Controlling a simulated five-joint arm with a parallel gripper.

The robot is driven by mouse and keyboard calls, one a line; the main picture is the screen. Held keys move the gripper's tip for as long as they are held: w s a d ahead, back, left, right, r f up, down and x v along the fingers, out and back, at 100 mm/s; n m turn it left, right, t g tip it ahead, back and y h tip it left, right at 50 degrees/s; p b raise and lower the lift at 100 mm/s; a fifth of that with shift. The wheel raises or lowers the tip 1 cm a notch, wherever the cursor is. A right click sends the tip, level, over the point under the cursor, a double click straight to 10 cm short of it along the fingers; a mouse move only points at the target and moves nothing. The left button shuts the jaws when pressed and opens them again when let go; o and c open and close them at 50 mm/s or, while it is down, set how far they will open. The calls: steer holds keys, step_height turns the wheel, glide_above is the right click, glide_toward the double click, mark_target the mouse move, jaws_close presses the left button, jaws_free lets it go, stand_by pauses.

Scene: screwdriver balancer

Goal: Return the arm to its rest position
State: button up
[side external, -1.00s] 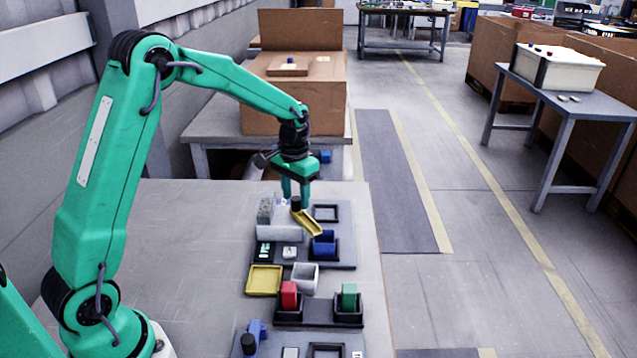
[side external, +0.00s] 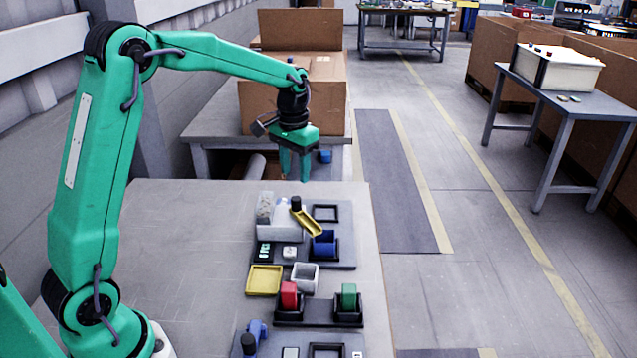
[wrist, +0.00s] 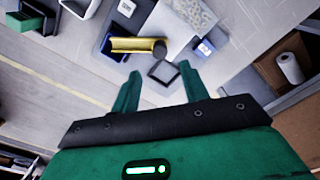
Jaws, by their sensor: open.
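My gripper (side external: 294,166) is open and empty, with its green fingers pointing down above the far end of the grey work table (side external: 190,235). It is raised clear of the parts and sits beyond the yellow screwdriver holder. In the wrist view the two fingers of my gripper (wrist: 158,88) are spread apart with nothing between them. The yellow piece with a black end (side external: 306,221) lies tilted on the grey fixture board, and it also shows in the wrist view (wrist: 132,45).
A blue bin (side external: 324,242), a yellow tray (side external: 264,279), a red block (side external: 289,294) and a green block (side external: 349,296) stand along the table's right side. A cardboard box (side external: 290,105) stands behind my gripper. The table's left part is bare.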

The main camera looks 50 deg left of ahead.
steer(key=shift+s+d+r, duration=0.15)
steer(key=shift+s+r, duration=0.15)
steer(key=shift+r, duration=0.05)
steer(key=s+d+r+t, duration=0.2)
steer(key=s, duration=0.6)
steer(key=s+d+r+t, duration=0.1)
steer(key=s+d+r, duration=0.1)
steer(key=s, duration=0.6)
steer(key=s+d+r+m+t, duration=0.1)
steer(key=s+d, duration=0.3)
steer(key=s, duration=0.4)
steer(key=shift+s+r+t, duration=0.2)
steer(key=shift+r+t, duration=0.6)
steer(key=shift+r, duration=0.1)
steer(key=shift+d, duration=0.1)
